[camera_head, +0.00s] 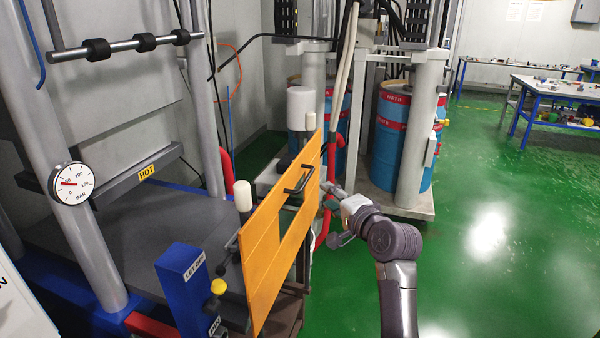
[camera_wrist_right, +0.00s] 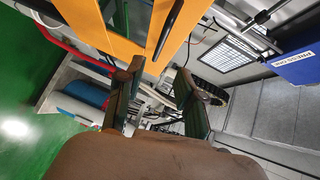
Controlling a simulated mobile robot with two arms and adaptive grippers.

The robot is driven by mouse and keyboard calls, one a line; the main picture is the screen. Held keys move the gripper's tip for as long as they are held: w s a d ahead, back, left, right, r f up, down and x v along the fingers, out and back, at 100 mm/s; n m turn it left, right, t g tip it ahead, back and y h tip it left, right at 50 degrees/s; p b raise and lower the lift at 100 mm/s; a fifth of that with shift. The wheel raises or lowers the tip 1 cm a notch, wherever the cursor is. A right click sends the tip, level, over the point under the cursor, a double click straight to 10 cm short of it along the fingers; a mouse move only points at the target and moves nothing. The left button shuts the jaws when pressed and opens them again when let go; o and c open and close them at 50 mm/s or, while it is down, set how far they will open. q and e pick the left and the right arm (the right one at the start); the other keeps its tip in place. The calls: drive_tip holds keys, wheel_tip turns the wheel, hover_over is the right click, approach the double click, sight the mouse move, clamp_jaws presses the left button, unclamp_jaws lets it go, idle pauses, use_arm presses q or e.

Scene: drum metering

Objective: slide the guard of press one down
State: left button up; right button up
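The guard of press one is an orange panel (camera_head: 262,255) with a cut-out window, upright at the right front side of the press. A black handle (camera_head: 300,178) is on its upper part. My right gripper (camera_head: 328,190) is at the guard's right edge, close to the handle in the picture; its fingers are small and partly hidden there. In the right wrist view the gripper (camera_wrist_right: 160,70) has its two fingers apart with nothing between them. The orange guard (camera_wrist_right: 125,25) and a dark bar, likely the handle (camera_wrist_right: 168,28), lie beyond the fingertips. My left gripper is not in view.
The press has a dark bed (camera_head: 140,235), grey columns, a gauge (camera_head: 72,183) and a HOT label (camera_head: 147,172). A blue LET-OFF post (camera_head: 190,285) stands before the guard. Blue-red drums (camera_head: 392,125) stand behind. Green floor (camera_head: 490,235) is clear at right.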

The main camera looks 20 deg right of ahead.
drive_tip(key=p, duration=0.1)
approach(306, 178)
drive_tip(key=x, duration=0.5)
drive_tip(key=shift+w+f+p, duration=0.25)
drive_tip(key=shift+w+p, duration=0.05)
drive_tip(key=shift+p, duration=0.1)
drive_tip(key=x, duration=0.3)
drive_tip(key=shift+w, duration=0.1)
drive_tip(key=shift+w+a+f, duration=0.1)
drive_tip(key=shift+w, duration=0.25)
drive_tip(key=shift+w+f, duration=0.15)
drive_tip(key=shift+w, duration=0.1)
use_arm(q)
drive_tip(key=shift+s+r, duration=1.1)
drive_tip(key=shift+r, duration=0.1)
use_arm(e)
clamp_jaws()
